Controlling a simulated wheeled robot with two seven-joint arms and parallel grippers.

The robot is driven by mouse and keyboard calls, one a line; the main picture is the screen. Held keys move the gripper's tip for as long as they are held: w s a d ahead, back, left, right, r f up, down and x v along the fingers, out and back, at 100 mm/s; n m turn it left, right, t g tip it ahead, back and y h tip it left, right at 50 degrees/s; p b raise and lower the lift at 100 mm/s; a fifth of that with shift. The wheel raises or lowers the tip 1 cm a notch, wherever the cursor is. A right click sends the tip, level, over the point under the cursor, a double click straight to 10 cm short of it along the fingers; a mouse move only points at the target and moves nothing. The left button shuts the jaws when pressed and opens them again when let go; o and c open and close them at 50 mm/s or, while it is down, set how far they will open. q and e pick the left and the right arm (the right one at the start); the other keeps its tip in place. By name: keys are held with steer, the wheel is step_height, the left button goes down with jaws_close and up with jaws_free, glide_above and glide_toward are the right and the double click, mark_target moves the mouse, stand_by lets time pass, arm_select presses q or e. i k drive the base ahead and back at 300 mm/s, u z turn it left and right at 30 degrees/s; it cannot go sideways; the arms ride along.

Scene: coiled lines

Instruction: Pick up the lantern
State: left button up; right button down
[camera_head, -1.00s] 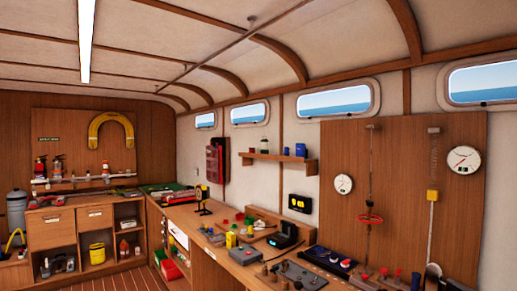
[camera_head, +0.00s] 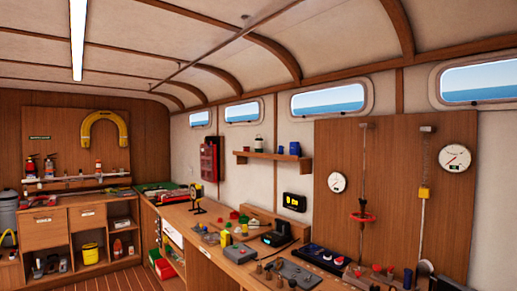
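A small upright object with a dark top and a pale body, which looks like the lantern (camera_head: 259,143), stands on the wooden wall shelf (camera_head: 270,155). It is too small to make out in detail. Neither of my grippers is in view.
A long wooden workbench under the shelf carries a grey box (camera_head: 239,253), a yellow object (camera_head: 227,238) and many small items. A red wall cabinet (camera_head: 209,158) hangs left of the shelf. Cupboards (camera_head: 66,229) stand at the far left. Some wooden floor (camera_head: 120,280) shows clear.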

mark_target(258, 141)
steer(key=u, duration=0.85)
steer(key=k, duration=1.1)
steer(key=u, duration=1.05)
steer(key=i, duration=2.35)
steer(key=z, duration=0.35)
steer(key=i, duration=2.35)
steer(key=z, duration=0.75)
steer(key=i, duration=1.45)
steer(key=z, duration=1.8)
steer(key=i, duration=0.95)
steer(key=z, duration=1.7)
steer(key=i, duration=1.4)
steer(key=z, duration=0.6)
